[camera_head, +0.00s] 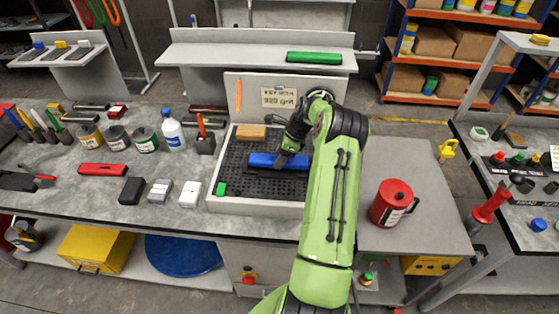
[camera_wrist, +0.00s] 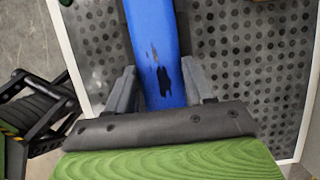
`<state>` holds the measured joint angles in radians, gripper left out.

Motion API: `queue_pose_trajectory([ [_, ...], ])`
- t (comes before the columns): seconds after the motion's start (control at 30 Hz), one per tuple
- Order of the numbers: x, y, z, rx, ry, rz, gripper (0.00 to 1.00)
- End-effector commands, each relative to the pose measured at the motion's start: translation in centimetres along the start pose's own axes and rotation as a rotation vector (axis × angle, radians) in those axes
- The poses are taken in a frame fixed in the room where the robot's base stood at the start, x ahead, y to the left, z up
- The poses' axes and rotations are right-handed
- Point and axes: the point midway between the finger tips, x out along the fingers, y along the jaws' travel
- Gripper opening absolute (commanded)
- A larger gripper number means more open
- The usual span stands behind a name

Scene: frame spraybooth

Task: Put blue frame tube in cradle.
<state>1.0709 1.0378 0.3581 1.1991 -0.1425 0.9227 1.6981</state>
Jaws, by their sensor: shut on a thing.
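The blue frame tube (camera_head: 263,160) lies crosswise over the dark perforated floor of a pale-rimmed tray (camera_head: 257,207) on the bench. My gripper (camera_head: 290,157) comes in from the right and is shut on the tube. In the wrist view the blue tube (camera_wrist: 151,40), with dark worn patches, runs between the two grey fingers of my gripper (camera_wrist: 162,82). Perforated floor shows on both sides of it. I cannot tell whether the tube touches the floor. No cradle can be made out for certain; my arm hides the tray's right part.
A green tube (camera_head: 314,57) lies on the raised shelf behind. A tan block (camera_head: 251,133) and a small green block (camera_head: 221,189) are in the tray. A white box (camera_head: 189,194) stands left of it. A red can (camera_head: 391,203) stands right of my arm.

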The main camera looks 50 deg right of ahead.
Motion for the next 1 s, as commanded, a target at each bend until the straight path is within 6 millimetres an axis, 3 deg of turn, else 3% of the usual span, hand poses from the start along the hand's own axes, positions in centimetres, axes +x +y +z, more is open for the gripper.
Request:
queue_pose_trajectory([
  [0.1, 1.8, 0.1, -0.7, -0.002, -0.001, 0.003, 0.04],
  [0.27, 1.9, 0.1, -0.8, -0.001, 0.000, 0.002, 0.03],
  [0.3, 1.9, 0.1, -0.8, 0.000, 0.001, 0.003, 0.57],
  [0.47, 1.9, 0.1, -0.8, 0.000, 0.000, 0.002, 0.82],
  [0.77, 1.6, 0.0, -0.8, 0.000, 0.000, 0.001, 0.82],
  [0.87, 0.3, -0.1, -0.8, 0.000, 0.000, -0.004, 0.82],
  [1.0, -3.4, -0.1, -0.8, 0.001, 0.000, -0.005, 0.82],
])
